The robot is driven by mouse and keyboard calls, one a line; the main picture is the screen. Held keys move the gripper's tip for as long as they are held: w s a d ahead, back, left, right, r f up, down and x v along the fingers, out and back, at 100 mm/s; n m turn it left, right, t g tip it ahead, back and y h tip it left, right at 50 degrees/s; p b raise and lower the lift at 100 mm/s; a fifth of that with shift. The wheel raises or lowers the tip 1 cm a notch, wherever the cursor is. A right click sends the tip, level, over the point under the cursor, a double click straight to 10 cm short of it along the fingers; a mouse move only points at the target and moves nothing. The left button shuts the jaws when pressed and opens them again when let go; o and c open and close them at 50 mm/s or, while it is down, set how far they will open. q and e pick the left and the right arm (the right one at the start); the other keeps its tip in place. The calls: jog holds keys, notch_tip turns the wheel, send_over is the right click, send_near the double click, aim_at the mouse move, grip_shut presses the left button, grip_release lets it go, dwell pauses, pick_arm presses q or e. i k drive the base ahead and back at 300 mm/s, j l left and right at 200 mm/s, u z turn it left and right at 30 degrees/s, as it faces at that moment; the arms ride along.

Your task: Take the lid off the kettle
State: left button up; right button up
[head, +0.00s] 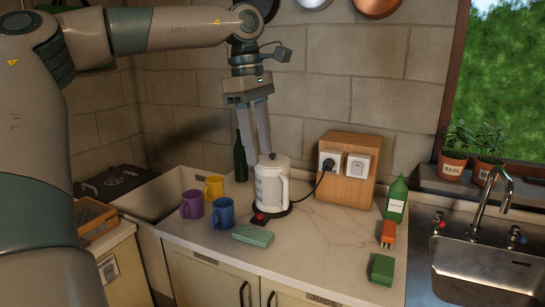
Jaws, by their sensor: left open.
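The white kettle (271,187) stands upright on its dark base on the counter, with its handle on the right side. Its lid (274,159) appears to be on top, partly hidden by my fingers. My left gripper (261,150) points down from above, open, with its long grey fingers at the kettle's top by the lid. I cannot tell whether the fingers touch the lid. My right gripper is not in view.
A black cord runs from the kettle to a socket on a wooden box (348,194). Purple (192,204), blue (223,213) and yellow (214,188) mugs and a dark bottle (240,160) stand left. A green sponge (253,236) lies in front. A sink (480,268) is right.

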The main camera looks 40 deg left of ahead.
aim_at(272, 160)
jog(key=i+j, duration=0.35)
jog(key=j, duration=0.15)
jog(key=i+j, duration=0.35)
jog(key=j, duration=0.15)
jog(key=i+j, duration=0.4)
jog(key=j, duration=0.1)
